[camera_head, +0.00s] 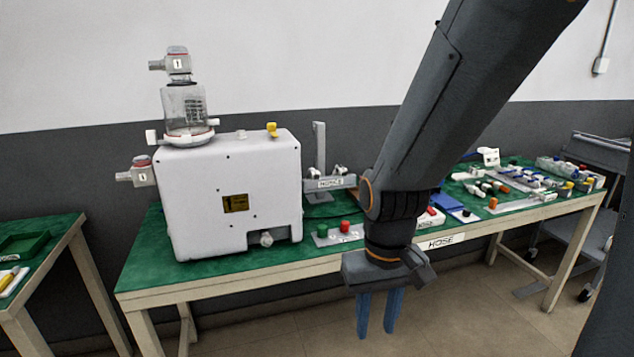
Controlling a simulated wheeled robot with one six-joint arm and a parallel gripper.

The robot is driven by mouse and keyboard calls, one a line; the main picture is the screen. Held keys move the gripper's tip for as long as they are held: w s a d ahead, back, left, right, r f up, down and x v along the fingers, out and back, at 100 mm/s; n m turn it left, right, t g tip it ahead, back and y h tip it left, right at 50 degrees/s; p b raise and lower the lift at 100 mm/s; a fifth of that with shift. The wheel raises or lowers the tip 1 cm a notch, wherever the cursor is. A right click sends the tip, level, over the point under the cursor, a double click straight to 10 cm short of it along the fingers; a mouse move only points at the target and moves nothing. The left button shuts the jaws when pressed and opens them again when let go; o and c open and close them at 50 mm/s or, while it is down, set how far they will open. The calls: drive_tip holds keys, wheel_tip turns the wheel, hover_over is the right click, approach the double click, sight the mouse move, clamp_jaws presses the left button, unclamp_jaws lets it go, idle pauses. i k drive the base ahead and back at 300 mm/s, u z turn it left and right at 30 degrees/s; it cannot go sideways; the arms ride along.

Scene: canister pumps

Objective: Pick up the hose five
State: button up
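My gripper (376,328) hangs in front of the green table (213,268), over the floor in the picture. Its two blue fingers point down with a gap between them, and nothing shows in the gap. A grey holder with a label (330,183) that seems to read HOSE stands on the table, right of the white machine. A second label reading HOSE (440,242) is on the table's front edge. I cannot make out which item is hose five. My arm hides part of the table behind it.
A white canister machine (240,205) with a clear jar (185,108) on top fills the table's left part. Red and green capped parts (345,227) stand near the front edge. Several small parts crowd the right end. Another green table (38,262) is at far left.

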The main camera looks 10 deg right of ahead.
sight(312, 173)
drive_tip(key=z, duration=0.35)
drive_tip(key=i, duration=1.1)
drive_tip(key=u, duration=0.4)
